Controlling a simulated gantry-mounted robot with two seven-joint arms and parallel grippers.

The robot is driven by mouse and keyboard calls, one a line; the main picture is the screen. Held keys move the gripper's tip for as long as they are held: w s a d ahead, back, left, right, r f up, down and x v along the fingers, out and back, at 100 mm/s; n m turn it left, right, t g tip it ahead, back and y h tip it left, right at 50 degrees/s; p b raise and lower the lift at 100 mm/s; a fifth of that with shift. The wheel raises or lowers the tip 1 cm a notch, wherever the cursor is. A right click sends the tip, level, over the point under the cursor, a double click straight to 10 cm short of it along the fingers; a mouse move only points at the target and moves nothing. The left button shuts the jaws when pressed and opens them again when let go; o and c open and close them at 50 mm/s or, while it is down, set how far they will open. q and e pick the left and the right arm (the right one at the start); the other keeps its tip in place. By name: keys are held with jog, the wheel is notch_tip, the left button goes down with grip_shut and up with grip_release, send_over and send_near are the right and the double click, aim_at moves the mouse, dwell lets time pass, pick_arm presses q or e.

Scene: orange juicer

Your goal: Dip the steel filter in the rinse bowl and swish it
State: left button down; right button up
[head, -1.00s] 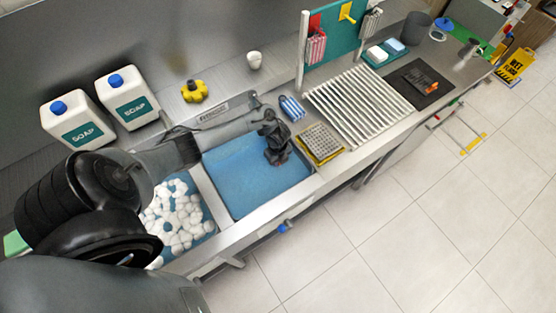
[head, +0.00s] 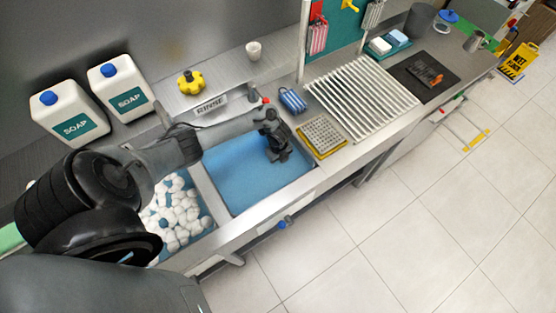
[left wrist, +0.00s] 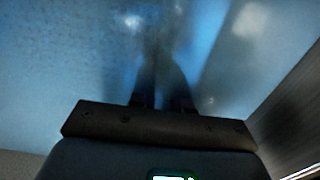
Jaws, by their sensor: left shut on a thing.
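The rinse bowl is a rectangular steel basin of blue water (head: 240,180), below a RINSE sign. My left arm reaches over it from the left. My left gripper (head: 281,157) points down at the basin's right end, low at the water. In the left wrist view its two fingers (left wrist: 163,92) are close together, with blue water (left wrist: 60,60) around and beyond them. The steel filter cannot be made out in either view; the dark fingers and blurred water hide whatever is between the fingertips. My right gripper is not in view.
A sink of white foam (head: 178,215) adjoins the basin on the left. A blue-striped item (head: 293,100), a yellow-edged grid tray (head: 322,136) and a slatted drying rack (head: 362,95) lie to the right.

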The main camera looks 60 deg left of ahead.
pick_arm(q)
jog(key=shift+w+f+b, duration=0.1)
jog(key=shift+w+b, duration=0.2)
jog(key=shift+w, duration=0.6)
jog(key=shift+s+r+p, duration=0.25)
jog(key=shift+s+p, duration=0.95)
jog(key=shift+s, duration=0.25)
jog(key=shift+s+f+p, duration=0.1)
jog(key=shift+s+p, duration=0.25)
jog(key=shift+s, duration=0.35)
jog(key=shift+w+f+b, duration=0.15)
jog(key=shift+w+b, duration=0.2)
jog(key=shift+w, duration=0.1)
jog(key=w+b, duration=0.1)
jog(key=w, duration=0.1)
jog(key=shift+w, duration=0.35)
jog(key=shift+w+b, duration=0.4)
